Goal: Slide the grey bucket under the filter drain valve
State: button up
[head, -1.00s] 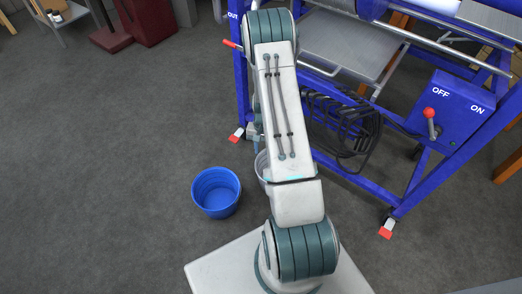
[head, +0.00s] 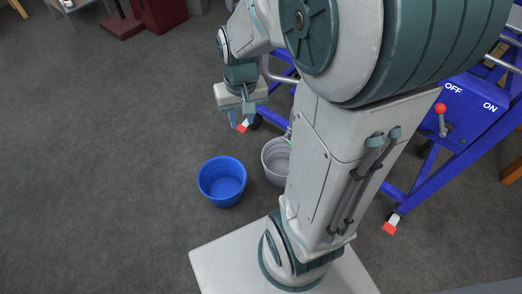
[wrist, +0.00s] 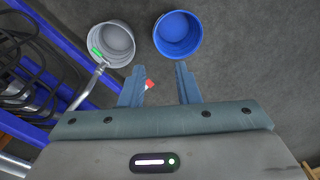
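The grey bucket (head: 273,163) stands upright on the floor, partly hidden behind my arm in the head view. It shows whole-rimmed and seemingly empty in the wrist view (wrist: 115,42). My gripper (head: 241,117) is above the floor, beyond the buckets in the head view.
A blue bucket (head: 222,182) stands close beside the grey one, on its left in the head view. The blue wheeled frame (head: 467,128) with an OFF/ON box is at right. Black hose coils (wrist: 32,60) hang there. Open grey floor (head: 110,150) lies to the left.

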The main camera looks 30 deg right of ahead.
jog(key=s+a+r+n, duration=0.1)
jog(key=s+r, duration=0.3)
jog(key=s, duration=0.4)
jog(key=shift+a+n+t, duration=0.4)
jog(key=shift+a, duration=0.25)
jog(key=shift+a, duration=0.15)
